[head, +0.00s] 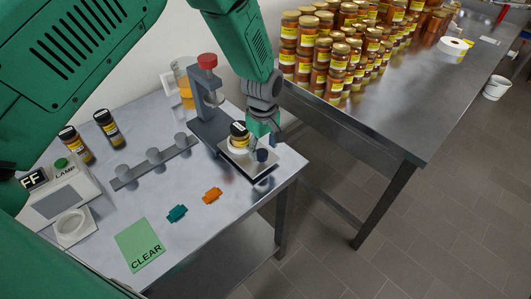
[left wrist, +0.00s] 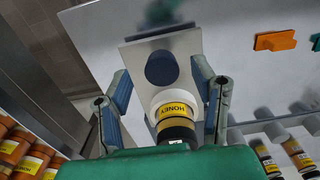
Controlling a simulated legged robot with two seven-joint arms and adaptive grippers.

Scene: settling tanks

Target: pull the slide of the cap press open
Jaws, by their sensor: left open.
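The cap press (head: 207,128) is a grey stand with a red top knob, near the table's right edge. Its slide (head: 262,171) is a flat plate at the front; it also shows in the left wrist view (left wrist: 188,47). On it are a dark round knob (left wrist: 162,68) and a white ring holder (left wrist: 172,98) with a honey jar (left wrist: 177,118) in it. My left gripper (head: 264,133) is open above the slide. In the left wrist view its fingers stand on either side of the plate, the knob between them; I see no clear contact. My right gripper is not in view.
A grey rack (head: 153,166), two dark-capped jars, a lamp box (head: 62,190), a green CLEAR card (head: 140,245), a teal piece (head: 177,213) and an orange piece (head: 212,195) share the table. A steel bench (head: 400,120) with many honey jars stands to the right.

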